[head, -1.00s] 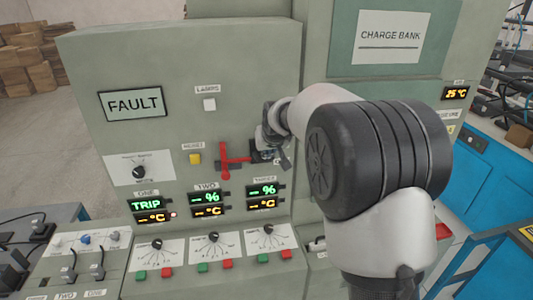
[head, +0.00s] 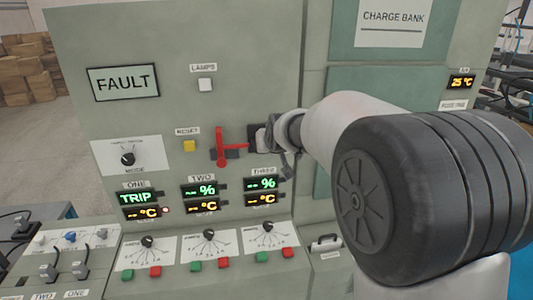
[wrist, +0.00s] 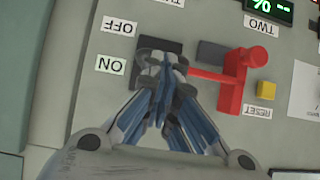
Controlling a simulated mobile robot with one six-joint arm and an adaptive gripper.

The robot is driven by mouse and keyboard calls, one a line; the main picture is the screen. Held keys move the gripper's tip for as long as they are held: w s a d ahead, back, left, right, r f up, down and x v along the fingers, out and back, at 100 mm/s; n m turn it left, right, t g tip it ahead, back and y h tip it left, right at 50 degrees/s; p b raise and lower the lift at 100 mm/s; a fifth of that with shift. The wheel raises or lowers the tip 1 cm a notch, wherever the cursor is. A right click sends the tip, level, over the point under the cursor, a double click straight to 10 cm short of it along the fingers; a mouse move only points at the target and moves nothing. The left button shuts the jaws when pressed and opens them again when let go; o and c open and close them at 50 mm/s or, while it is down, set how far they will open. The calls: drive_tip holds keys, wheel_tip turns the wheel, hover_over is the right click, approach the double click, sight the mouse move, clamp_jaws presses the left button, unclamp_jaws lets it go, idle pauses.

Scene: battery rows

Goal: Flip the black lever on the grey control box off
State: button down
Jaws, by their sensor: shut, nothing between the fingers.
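The grey control box (head: 90,45) fills the middle of the head view, with a lit FAULT sign. In the wrist view, where the labels are upside down, a dark lever mount (wrist: 158,44) sits beside the OFF label (wrist: 118,26) and ON label (wrist: 111,65). The mount also shows in the head view (head: 257,138), just left of my gripper (head: 283,150). My gripper (wrist: 168,66) is shut and empty, with its fingertips at the mount's edge. The fingers hide the black lever, so its position and any contact are unclear.
A red handle (head: 221,147) with a side arm stands out from the panel close to my gripper; its arm reaches toward the fingers in the wrist view (wrist: 236,78). A yellow reset button (head: 189,146) is beside it. Knobs and red and green buttons line the sloped desk below.

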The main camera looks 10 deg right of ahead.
drive_tip(key=shift+s+f+b, duration=0.15)
drive_tip(key=shift+f+b, duration=0.5)
drive_tip(key=shift+f, duration=0.1)
drive_tip(key=shift+s+f+b, duration=0.1)
drive_tip(key=shift+f+b, duration=0.5)
drive_tip(key=shift+f, duration=0.3)
